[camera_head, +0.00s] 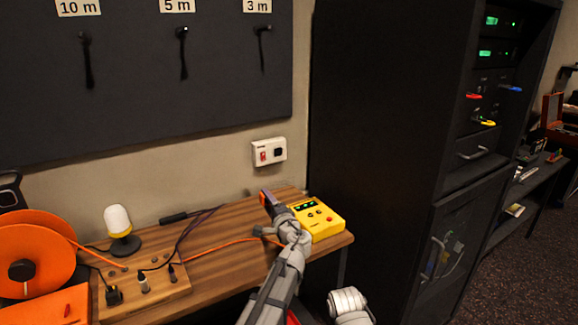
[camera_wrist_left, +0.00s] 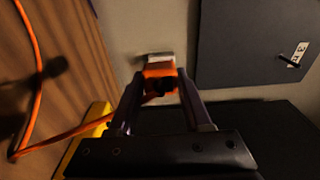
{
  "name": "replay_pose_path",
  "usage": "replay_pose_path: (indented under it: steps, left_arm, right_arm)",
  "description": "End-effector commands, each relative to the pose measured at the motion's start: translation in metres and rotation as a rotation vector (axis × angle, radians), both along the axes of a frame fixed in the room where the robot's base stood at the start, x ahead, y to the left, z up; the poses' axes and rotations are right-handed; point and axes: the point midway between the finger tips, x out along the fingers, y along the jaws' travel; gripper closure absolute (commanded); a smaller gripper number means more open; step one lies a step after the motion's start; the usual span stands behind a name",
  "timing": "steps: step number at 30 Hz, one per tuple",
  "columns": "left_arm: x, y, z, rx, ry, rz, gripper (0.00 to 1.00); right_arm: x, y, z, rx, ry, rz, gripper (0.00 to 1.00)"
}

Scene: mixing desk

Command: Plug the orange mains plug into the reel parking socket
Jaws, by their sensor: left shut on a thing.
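My left gripper (camera_head: 268,199) is over the right end of the wooden desk, beside the yellow tester box. In the left wrist view, its two fingers (camera_wrist_left: 161,84) are shut on the orange mains plug (camera_wrist_left: 159,70). The orange cable (camera_wrist_left: 36,75) trails from the plug to the left. In the head view the gripper largely hides the plug. My right gripper is not in view.
An orange cable reel (camera_head: 37,255) stands at the left. A lamp (camera_head: 120,228) and a wooden block with plugs (camera_head: 146,290) are nearby. The yellow box (camera_head: 318,218) sits close to my left gripper. A dark rack cabinet (camera_head: 390,130) stands right of the desk.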

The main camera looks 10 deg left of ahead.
Motion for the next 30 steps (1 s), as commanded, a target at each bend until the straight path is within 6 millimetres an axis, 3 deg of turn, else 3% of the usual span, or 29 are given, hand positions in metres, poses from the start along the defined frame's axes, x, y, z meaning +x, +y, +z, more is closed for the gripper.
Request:
replay_pose_path:
  steps: [1, 9, 15, 21, 30]
  left_arm:
    - [0.028, -0.003, 0.0, 0.0, 0.0, 0.005, 1.0]
    - [0.171, -0.016, 0.0, 0.0, 0.0, 0.048, 1.0]
    - [0.254, -0.022, 0.0, 0.0, 0.0, 0.077, 1.0]
    - [0.295, -0.025, 0.0, 0.0, 0.0, 0.093, 1.0]
    - [0.301, -0.026, 0.0, 0.0, 0.0, 0.096, 1.0]
  right_arm:
    - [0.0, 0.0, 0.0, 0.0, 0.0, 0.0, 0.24]
    - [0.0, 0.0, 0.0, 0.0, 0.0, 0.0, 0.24]
    - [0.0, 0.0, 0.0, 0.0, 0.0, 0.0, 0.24]
    - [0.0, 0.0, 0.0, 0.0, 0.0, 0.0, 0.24]
    - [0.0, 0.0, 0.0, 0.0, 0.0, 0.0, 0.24]
